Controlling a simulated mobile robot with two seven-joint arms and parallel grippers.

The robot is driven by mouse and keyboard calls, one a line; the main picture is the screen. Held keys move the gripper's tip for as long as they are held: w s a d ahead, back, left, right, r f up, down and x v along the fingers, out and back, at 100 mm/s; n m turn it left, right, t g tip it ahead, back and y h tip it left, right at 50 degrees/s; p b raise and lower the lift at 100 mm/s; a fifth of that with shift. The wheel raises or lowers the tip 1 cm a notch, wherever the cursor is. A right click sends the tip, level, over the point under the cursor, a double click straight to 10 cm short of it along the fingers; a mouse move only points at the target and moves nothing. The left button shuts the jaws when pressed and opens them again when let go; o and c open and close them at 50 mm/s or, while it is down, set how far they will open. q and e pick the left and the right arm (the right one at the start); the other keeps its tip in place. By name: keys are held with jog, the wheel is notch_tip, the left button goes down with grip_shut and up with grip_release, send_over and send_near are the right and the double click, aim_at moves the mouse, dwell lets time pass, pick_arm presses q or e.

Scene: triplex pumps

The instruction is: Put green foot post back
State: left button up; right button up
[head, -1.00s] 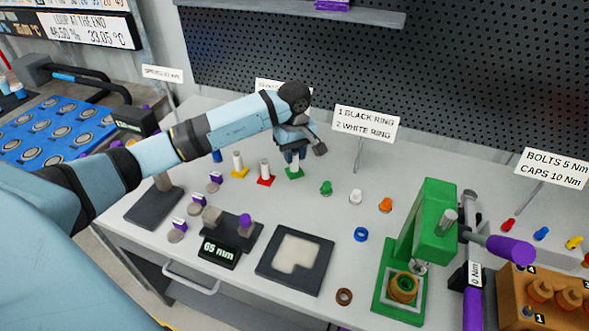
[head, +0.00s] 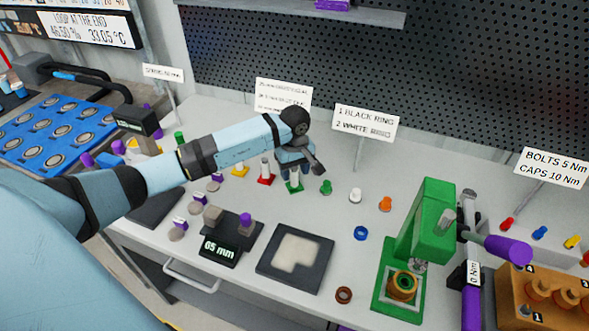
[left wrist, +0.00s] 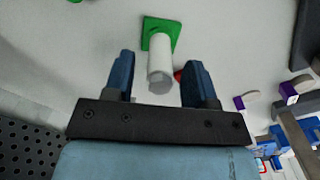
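The green foot post, a white post on a square green foot, stands upright on the table at the right end of a row of posts; its foot (head: 293,187) shows below my gripper in the head view. My left gripper (head: 293,172) is over it from above. In the left wrist view, the white post (left wrist: 161,62) lies between the fingertips of the open gripper (left wrist: 160,75), with a gap on both sides. The post's upper part is partly hidden by the gripper in the head view. My right gripper is in neither view.
The red foot post (head: 265,175) stands close to the left of the gripper, with the yellow foot post (head: 239,166) beyond it. A green cap (head: 326,187) sits close on the right. A sign (head: 366,122) stands behind. A green press (head: 430,225) stands at the right.

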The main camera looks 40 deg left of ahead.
pick_arm(q)
notch_tip(320, 180, up, 12)
jog(key=b, duration=0.1)
dwell(0.5)
dwell(0.5)
